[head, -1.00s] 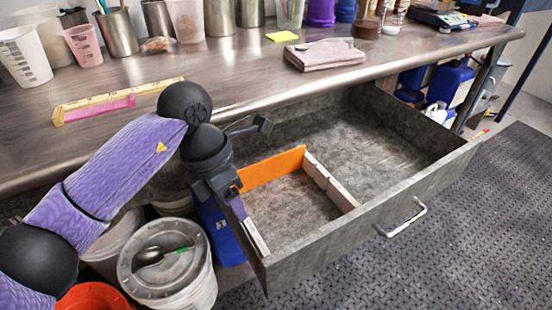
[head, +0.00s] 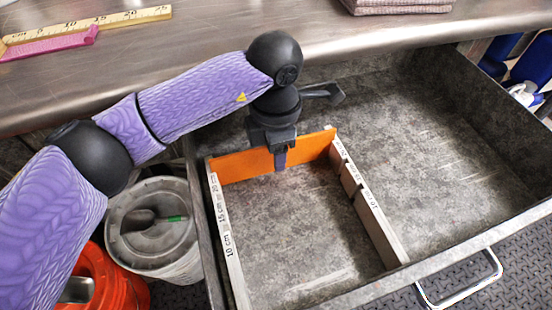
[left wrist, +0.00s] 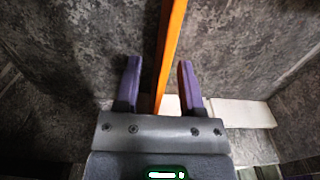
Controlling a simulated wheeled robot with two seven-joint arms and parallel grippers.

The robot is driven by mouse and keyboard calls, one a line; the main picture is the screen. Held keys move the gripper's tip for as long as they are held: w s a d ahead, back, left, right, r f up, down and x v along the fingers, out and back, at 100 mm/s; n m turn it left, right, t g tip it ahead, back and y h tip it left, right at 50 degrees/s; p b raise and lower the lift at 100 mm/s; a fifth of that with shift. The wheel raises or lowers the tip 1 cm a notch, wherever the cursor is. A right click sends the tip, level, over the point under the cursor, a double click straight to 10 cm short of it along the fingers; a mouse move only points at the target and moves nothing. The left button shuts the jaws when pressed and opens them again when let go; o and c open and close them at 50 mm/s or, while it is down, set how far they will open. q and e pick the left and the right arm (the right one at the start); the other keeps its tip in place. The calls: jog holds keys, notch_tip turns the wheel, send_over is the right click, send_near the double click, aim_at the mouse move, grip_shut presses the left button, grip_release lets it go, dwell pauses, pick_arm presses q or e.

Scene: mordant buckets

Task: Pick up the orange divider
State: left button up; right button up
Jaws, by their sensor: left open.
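The orange divider (head: 232,166) stands on edge across the back of the left compartment in the open drawer, between a slotted rail with centimetre labels (head: 232,252) on the left and a slotted partition (head: 370,212) on the right. My left gripper (head: 280,158) is over the divider, pointing down, with one purple finger in front of it; the other finger is hidden in the head view. In the left wrist view the divider (left wrist: 171,42) runs between the two open fingers of the gripper (left wrist: 158,72), with a gap on each side.
The grey drawer (head: 455,248) has a metal handle (head: 460,290) in front, and its right part is empty. The steel worktop (head: 215,45) is behind, with a ruler (head: 85,24) and folded cloth (head: 400,5). Buckets (head: 155,262) stand at left.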

pick_arm(q)
jog(key=shift+f, duration=0.8)
jog(key=shift+r, duration=0.25)
grip_shut()
pick_arm(e)
jog(key=shift+w+d+f, duration=0.3)
jog(key=shift+d, duration=0.15)
jog(key=shift+s+a, duration=0.1)
pick_arm(q)
notch_tip(320, 180, up, 25)
jog(key=p, duration=1.4)
pick_arm(e)
jog(key=w+r+t, duration=0.1)
jog(key=w+r, duration=0.3)
jog(key=r, duration=0.9)
